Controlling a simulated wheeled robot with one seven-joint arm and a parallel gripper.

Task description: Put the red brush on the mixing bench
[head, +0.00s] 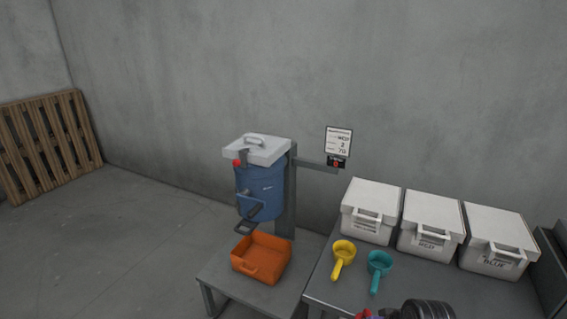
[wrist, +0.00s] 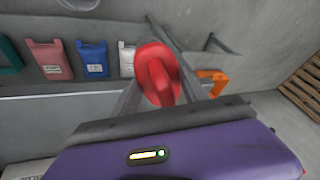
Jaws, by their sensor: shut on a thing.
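The red brush (wrist: 158,72) shows in the middle of the wrist view, its rounded red body between the two grey fingers of my gripper (wrist: 160,88). My gripper is shut on it, and the fingers partly hide it. In the head view only a small red and purple bit shows at the bottom edge, beside a dark ribbed part of my arm. A grey bench (head: 325,285) stands at the lower right of the head view, with a lower grey stand (head: 225,285) to its left. No label shows which is the mixing bench.
Three white lidded boxes (head: 432,226) line the bench's back. A yellow scoop (head: 343,252) and teal scoop (head: 379,264) lie before them. An orange tray (head: 262,257) sits on the stand below a blue drum (head: 260,190). The wrist view shows several coloured containers (wrist: 90,60).

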